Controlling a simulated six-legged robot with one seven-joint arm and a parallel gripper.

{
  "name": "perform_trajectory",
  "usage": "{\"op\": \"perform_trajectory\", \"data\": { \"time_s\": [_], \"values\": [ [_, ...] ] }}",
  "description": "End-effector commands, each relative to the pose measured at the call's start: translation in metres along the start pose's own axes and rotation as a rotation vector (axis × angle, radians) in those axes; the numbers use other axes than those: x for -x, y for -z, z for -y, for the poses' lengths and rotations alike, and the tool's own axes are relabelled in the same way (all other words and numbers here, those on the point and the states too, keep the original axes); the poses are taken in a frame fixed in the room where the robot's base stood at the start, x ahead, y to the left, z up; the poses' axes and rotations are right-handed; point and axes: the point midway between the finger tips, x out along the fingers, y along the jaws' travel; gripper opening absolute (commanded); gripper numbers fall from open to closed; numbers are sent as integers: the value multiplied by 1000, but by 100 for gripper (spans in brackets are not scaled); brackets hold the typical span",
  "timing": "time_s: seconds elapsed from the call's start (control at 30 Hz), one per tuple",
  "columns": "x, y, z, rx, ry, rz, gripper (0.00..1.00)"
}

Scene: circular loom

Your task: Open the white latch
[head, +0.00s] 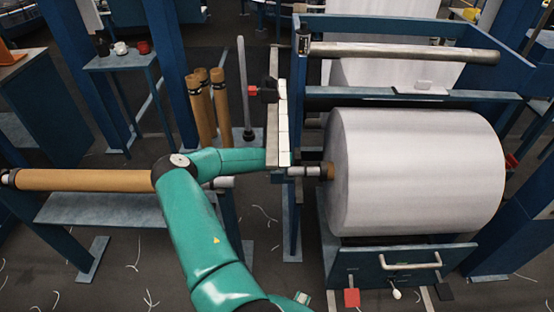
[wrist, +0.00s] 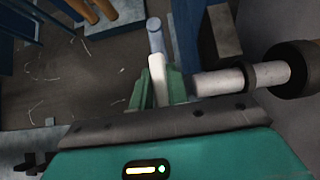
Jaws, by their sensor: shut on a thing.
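In the wrist view my gripper (wrist: 158,88) has its green fingers closed around a white latch (wrist: 156,68). The latch is a short pale lever standing up between the fingers, with a blue-grey rod end (wrist: 155,36) just beyond it. Its lower part is hidden by the fingers. In the head view my green arm reaches right to the loom's upright beside the roll's shaft (head: 305,171). My fingers and their grip on the latch cannot be made out there.
A large white roll (head: 415,172) fills the right side, its shaft (wrist: 238,78) close right of my gripper. Brown tubes (head: 205,105) stand behind the arm. A small table (head: 122,60) with cups is at the back left. Thread scraps lie on the floor.

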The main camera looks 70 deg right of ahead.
Motion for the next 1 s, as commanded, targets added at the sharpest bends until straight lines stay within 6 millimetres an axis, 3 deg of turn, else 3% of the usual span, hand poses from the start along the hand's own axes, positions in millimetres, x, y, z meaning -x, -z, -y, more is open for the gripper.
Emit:
{"op": "perform_trajectory", "data": {
  "time_s": [0.27, 0.3, 0.4, 0.67, 0.83, 1.0],
  "values": [
    [0, 0, -2, 5, -4, 0, 0],
    [0, 0, -2, 5, -4, 0, 24],
    [0, 0, -2, 4, -3, 0, 38],
    [0, 0, -1, 2, -1, 0, 38],
    [13, 0, -1, 2, -2, 0, 38],
    [34, 23, -2, 2, -1, -3, 38]
  ]
}}
